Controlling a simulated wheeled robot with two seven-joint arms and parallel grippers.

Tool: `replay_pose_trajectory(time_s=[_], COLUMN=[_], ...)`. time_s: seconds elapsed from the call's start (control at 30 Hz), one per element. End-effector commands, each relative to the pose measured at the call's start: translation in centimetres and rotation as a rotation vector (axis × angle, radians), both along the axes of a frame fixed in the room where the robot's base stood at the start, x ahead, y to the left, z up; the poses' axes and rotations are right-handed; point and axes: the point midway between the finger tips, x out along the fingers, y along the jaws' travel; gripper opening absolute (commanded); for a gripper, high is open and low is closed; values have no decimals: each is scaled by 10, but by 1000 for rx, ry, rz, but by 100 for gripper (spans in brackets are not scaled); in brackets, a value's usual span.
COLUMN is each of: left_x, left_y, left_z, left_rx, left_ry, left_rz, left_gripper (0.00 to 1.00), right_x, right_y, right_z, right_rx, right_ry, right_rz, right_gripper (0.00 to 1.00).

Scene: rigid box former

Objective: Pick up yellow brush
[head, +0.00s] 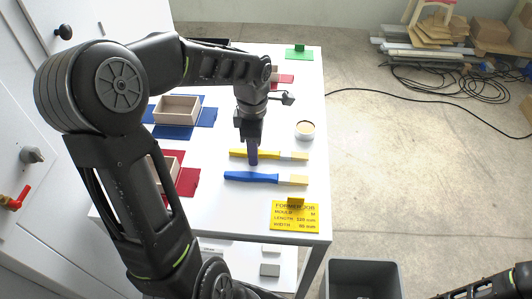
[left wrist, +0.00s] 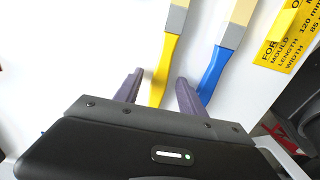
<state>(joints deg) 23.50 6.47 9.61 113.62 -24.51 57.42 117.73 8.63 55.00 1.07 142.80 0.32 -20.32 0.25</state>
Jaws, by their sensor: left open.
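The yellow brush (head: 270,155) lies flat on the white table, its handle to the left and its bristle end to the right. My left gripper (head: 252,158) points down over its handle. In the left wrist view the yellow brush (left wrist: 164,66) runs between the two spread fingers of my open left gripper (left wrist: 160,77), with a gap on each side. The exact height of the fingertips above the table is hard to tell. My right gripper's fingers do not show; only dark arm parts are at the bottom right.
A blue brush (head: 250,177) lies parallel and close; in the left wrist view its handle (left wrist: 213,72) is near the right finger. A yellow sign (head: 295,218), a round pot (head: 305,130) and a wooden box (head: 176,109) on a blue sheet (head: 207,114) share the table.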

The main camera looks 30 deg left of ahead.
Motion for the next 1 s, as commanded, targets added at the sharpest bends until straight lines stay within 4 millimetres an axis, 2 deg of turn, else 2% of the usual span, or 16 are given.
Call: replay_pose_trajectory(time_s=[0.07, 0.6, 1.0], left_x=[0, 0, 0], left_y=[0, 0, 0], left_z=[0, 0, 0], left_rx=[0, 0, 0], left_ry=[0, 0, 0], left_rz=[0, 0, 0], left_gripper=[44, 0, 0], right_x=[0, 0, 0], right_y=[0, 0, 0], right_z=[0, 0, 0], right_rx=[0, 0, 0], right_ry=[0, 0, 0], right_rz=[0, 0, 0], right_gripper=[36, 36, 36])
